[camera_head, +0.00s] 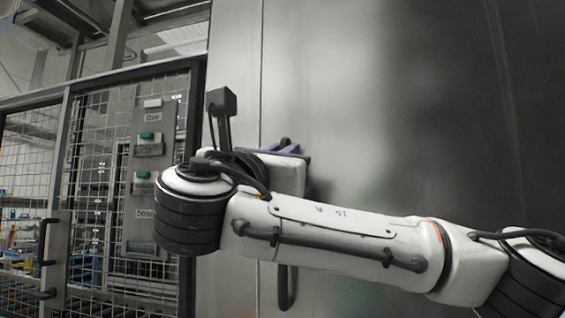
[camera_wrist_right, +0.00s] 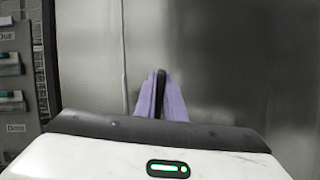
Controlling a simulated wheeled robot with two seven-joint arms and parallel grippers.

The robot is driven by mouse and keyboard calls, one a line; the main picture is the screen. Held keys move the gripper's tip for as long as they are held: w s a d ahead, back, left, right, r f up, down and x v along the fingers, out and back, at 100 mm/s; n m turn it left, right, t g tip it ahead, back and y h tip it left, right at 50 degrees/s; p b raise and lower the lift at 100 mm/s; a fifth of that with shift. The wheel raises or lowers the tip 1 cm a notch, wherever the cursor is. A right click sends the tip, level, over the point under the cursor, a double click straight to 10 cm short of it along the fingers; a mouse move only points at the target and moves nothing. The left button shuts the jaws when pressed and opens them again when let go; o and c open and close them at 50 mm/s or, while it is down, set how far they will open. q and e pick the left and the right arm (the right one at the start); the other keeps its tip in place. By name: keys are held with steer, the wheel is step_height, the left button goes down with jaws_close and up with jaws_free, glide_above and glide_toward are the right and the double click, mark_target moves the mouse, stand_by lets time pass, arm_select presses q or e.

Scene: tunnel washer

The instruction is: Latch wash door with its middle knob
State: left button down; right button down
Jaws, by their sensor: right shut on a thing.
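The wash door (camera_head: 330,70) is a large, smooth grey metal panel that looks closed, with a thin vertical seam near its left side. It also fills most of the right wrist view (camera_wrist_right: 230,60). My right gripper (camera_wrist_right: 160,98) has purple fingers, shut on a narrow black knob (camera_wrist_right: 160,88) that stands upright between them against the door. In the head view my right gripper (camera_head: 294,146) is mostly hidden behind my own wrist, and the knob is hidden there. I cannot tell the knob's latch position. My left gripper is not in view.
A black handle (camera_head: 287,288) shows on the panel below my right forearm. To the left is a wire mesh fence (camera_head: 95,150) with a dark frame, a control panel (camera_head: 148,180) with labelled green buttons, and a black gate handle (camera_head: 44,240). The panel's right side is clear.

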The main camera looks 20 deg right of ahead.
steer(key=shift+w+f+m+g+h+b, duration=0.1)
steer(key=shift+f+m+g+h+b, duration=0.55)
steer(key=shift+m, duration=0.55)
steer(key=shift+m+g+b, duration=0.25)
steer(key=shift+m+b, duration=0.2)
steer(key=shift+m, duration=0.25)
steer(key=m+g+h+b, duration=0.1)
steer(key=m, duration=0.2)
steer(key=shift+d+m, duration=0.15)
steer(key=shift+m, duration=0.25)
steer(key=shift+m+g, duration=0.9)
steer(key=shift+m, duration=0.2)
steer(key=m+g, duration=0.1)
steer(key=m, duration=0.2)
steer(key=m+g+p, duration=0.1)
steer(key=m, duration=0.2)
steer(key=m+g+y, duration=0.1)
steer(key=m, duration=0.2)
steer(key=shift+s+d+f+p, duration=0.15)
steer(key=shift+s+d+p, duration=0.1)
steer(key=shift+p, duration=0.1)
steer(key=shift+m, duration=0.3)
